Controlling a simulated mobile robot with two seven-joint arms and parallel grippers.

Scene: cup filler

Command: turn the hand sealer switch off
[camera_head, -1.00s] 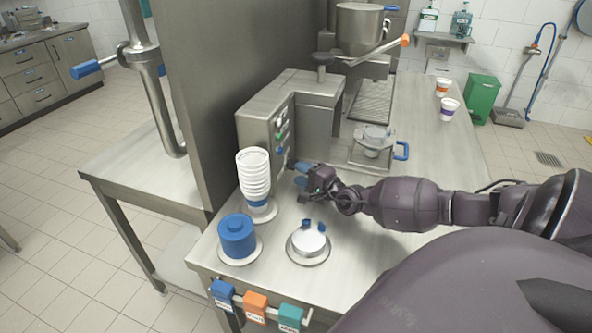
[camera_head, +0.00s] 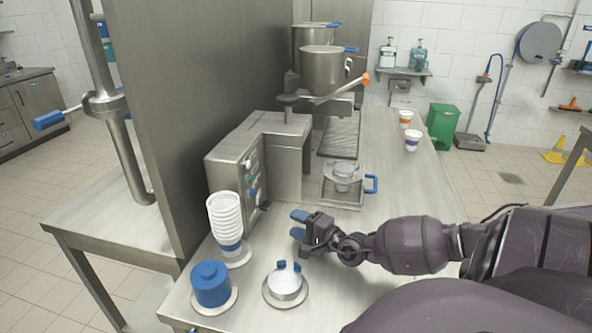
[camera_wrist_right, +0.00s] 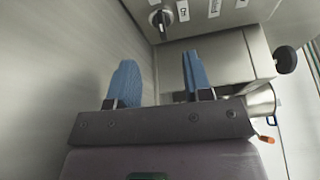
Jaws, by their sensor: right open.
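The hand sealer is taken to be the steel machine (camera_head: 275,145) on the table. Its narrow panel (camera_head: 249,176) carries small coloured controls. I cannot tell from the frames how the switch is set. My right gripper (camera_head: 298,224) is right of the panel, apart from it. Its blue fingers (camera_wrist_right: 160,82) are spread and empty, below the knobs in the wrist view. My left gripper is not in view.
A stack of white cups (camera_head: 225,216), a blue container (camera_head: 210,283) and a round steel lid-like piece (camera_head: 285,283) stand near the front. A cup holder with a blue handle (camera_head: 371,184) is behind my gripper. Table right of it is clear.

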